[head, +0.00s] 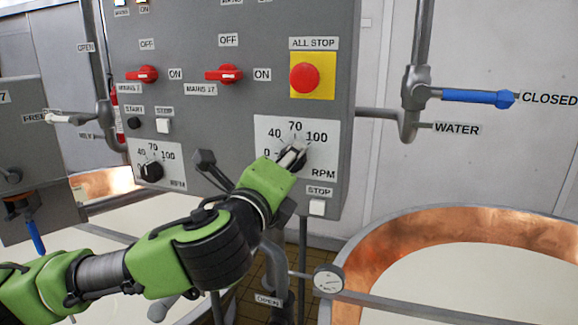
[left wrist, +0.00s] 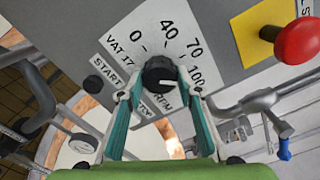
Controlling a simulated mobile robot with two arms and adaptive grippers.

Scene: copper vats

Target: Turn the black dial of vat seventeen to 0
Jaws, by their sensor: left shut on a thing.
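The black dial of vat seventeen (left wrist: 160,70) sits on a white plate (head: 268,128) marked 0, 40, 70, 100 and RPM. In the left wrist view the plate also reads VAT 17. My left gripper (head: 292,158) reaches the dial from below and is shut on it. Its two fingers lie on either side of the dial in the left wrist view (left wrist: 158,84). The fingers hide most of the dial in the head view, and I cannot tell surely which number it points to. My right gripper is not in view.
A red all-stop button (head: 304,77) on a yellow square is above the dial. A red MAINS 17 switch (head: 224,74) is up left, and another black dial (head: 151,170) is left. A white stop button (head: 317,207) is just below. A blue-handled water valve (head: 478,97) is right.

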